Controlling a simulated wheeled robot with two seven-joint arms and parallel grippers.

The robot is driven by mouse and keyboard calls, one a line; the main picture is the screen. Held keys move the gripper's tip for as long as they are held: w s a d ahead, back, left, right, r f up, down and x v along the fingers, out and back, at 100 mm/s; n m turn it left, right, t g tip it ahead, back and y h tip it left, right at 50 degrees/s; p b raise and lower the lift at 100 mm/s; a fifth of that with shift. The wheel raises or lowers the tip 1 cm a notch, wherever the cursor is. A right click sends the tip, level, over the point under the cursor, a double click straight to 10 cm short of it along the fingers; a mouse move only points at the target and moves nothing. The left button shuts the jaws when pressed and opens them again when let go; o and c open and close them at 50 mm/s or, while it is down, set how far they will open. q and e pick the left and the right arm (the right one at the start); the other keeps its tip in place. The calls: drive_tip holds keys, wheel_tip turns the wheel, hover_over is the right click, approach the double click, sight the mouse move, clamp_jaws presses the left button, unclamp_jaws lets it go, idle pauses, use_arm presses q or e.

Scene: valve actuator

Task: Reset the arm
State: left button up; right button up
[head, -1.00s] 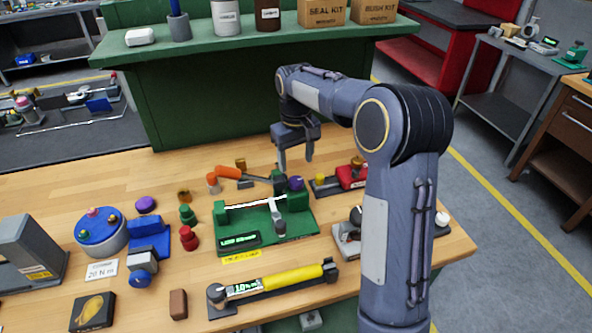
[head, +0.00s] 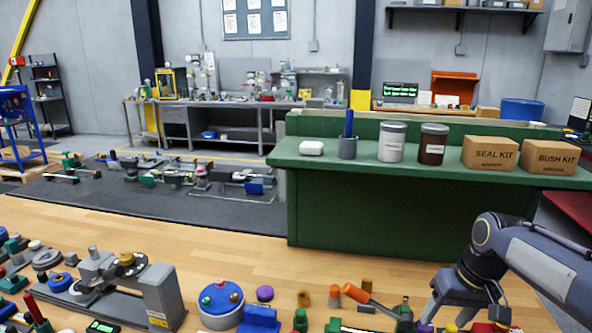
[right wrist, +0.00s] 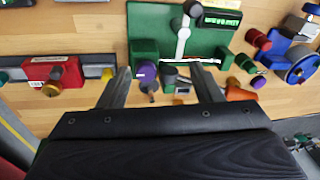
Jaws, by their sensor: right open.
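My right gripper (head: 462,312) is open and empty at the lower right of the head view, its fingers pointing down at the bench. In the right wrist view its two fingers (right wrist: 163,82) frame a purple knob (right wrist: 148,70) and a small dark part (right wrist: 183,86) by the near edge of a green fixture (right wrist: 150,23). That fixture carries a light grey lever (right wrist: 183,38) and a lit display (right wrist: 221,18). My left gripper is not in view.
A red block (right wrist: 53,74) on a dark rail lies left in the wrist view. A blue round fixture (head: 221,302) and a grey stand (head: 160,293) stand on the bench. Beyond is a green counter with boxes (head: 491,154) and jars. The bench's far strip (head: 190,245) is clear.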

drive_tip(key=s+a+f+t, duration=0.1)
drive_tip(key=s+a, duration=0.2)
drive_tip(key=s, duration=0.4)
drive_tip(key=s+a+f+t+y, duration=0.1)
drive_tip(key=s+a, duration=0.2)
drive_tip(key=s, duration=0.4)
drive_tip(key=s+a+f+m+t+y, duration=0.1)
drive_tip(key=s+a+t, duration=0.1)
drive_tip(key=s+a, duration=0.2)
drive_tip(key=s, duration=0.3)
drive_tip(key=shift+f, duration=0.35)
